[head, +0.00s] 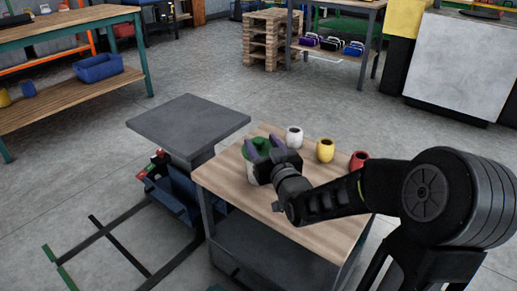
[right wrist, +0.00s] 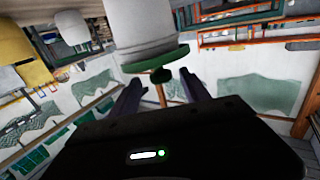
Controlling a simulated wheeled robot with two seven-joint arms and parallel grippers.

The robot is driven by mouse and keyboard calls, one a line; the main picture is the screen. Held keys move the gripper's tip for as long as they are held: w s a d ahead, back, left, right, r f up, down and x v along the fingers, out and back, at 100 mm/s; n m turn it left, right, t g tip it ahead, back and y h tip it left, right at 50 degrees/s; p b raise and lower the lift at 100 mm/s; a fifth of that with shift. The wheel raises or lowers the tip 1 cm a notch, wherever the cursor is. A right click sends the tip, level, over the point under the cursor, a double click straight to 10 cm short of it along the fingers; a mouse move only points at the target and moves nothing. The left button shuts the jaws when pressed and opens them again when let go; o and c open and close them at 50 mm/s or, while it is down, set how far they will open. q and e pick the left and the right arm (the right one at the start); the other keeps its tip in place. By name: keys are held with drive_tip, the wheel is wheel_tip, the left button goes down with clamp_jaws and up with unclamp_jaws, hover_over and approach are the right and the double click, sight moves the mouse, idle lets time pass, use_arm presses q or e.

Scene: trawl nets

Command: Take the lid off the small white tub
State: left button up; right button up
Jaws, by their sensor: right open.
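The small white tub (head: 251,173) stands on the wooden-topped table (head: 230,187), partly hidden by my right gripper. Its green lid (head: 256,146) is on it. In the right wrist view the tub (right wrist: 143,30) appears upside down, with the green lid (right wrist: 150,63) and its dark green knob (right wrist: 160,75). My right gripper (head: 264,146) is open at the lid, its purple fingers to either side. In the right wrist view the knob shows between the fingertips (right wrist: 160,84), with gaps beside it. My left gripper is not in view.
A white pot (head: 294,137), a yellow pot (head: 325,150) and a red pot (head: 358,160) stand along the table's far side. A grey stand (head: 188,124) and a blue bin (head: 175,192) are to the left. Open floor lies beyond the table.

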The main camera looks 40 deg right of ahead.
sight(256, 138)
drive_tip(key=shift+w, duration=0.2)
drive_tip(key=b+x, duration=0.1)
drive_tip(key=x, duration=0.3)
drive_tip(key=shift+w+a+f+b, duration=0.1)
drive_tip(key=shift+w+a+b, duration=0.1)
drive_tip(key=shift+b, duration=0.1)
drive_tip(key=shift+w+d, duration=0.2)
drive_tip(key=shift+w, duration=0.15)
drive_tip(key=shift+c, duration=0.4)
clamp_jaws()
